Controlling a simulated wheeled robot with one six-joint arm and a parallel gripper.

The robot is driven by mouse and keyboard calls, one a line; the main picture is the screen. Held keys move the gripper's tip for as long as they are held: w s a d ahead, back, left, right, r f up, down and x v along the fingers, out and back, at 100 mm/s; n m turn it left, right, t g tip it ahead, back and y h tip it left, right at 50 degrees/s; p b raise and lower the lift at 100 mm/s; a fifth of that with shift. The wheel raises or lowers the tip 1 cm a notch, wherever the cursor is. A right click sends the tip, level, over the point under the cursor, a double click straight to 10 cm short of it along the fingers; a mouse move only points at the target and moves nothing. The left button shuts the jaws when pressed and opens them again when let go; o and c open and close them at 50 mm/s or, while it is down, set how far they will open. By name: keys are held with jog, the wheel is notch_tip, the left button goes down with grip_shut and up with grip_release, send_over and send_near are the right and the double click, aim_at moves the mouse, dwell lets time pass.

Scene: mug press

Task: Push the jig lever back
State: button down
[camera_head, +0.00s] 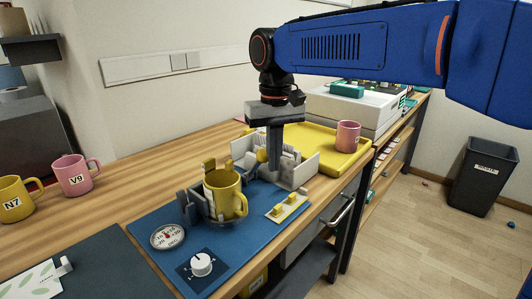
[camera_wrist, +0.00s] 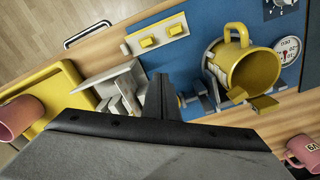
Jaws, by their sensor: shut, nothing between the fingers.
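A yellow mug (camera_head: 226,194) stands in the grey jig (camera_head: 195,208) on the blue press board (camera_head: 150,222). The wrist view shows the mug (camera_wrist: 250,70) from above with its handle out to one side. A lever with a yellow knob (camera_head: 262,156) appears behind the mug, beside my gripper; the fingers partly hide it. My gripper (camera_head: 275,160) points down behind the mug and is shut and empty. In the wrist view its fingers (camera_wrist: 162,98) are between the jig and the pale upright plates. I cannot tell whether the gripper touches the lever.
A white rack (camera_head: 300,170) stands close behind my gripper. A yellow tray (camera_head: 325,142) with a pink mug (camera_head: 348,136) is further right. Pink mug V9 (camera_head: 74,175) and yellow mug N7 (camera_head: 15,198) stand left. A dial (camera_head: 168,237) and knob (camera_head: 201,264) are at the board's front.

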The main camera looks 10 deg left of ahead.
aim_at(258, 153)
jog(key=shift+w+a+f, duration=0.1)
jog(key=shift+w+a, duration=0.35)
jog(key=shift+a, duration=0.3)
jog(key=shift+w+a, duration=0.5)
jog(key=shift+a, duration=0.2)
jog(key=shift+w+a+f, duration=0.1)
jog(key=shift+w+a, duration=0.35)
jog(key=shift+a, duration=0.3)
jog(key=shift+w+a+f, duration=0.15)
jog(key=shift+w+a, duration=0.05)
jog(key=shift+a, duration=0.05)
jog(key=shift+w+a+r, duration=0.25)
jog(key=shift+w+a, duration=0.15)
jog(key=shift+a, duration=0.2)
jog(key=shift+w+a+r, duration=0.1)
jog(key=shift+w+a, duration=0.3)
jog(key=shift+a, duration=0.2)
jog(key=shift+w+a, duration=0.4)
jog(key=shift+a, duration=0.15)
notch_tip(258, 153, up, 7)
jog(key=d, duration=0.1)
jog(key=shift+s, duration=0.35)
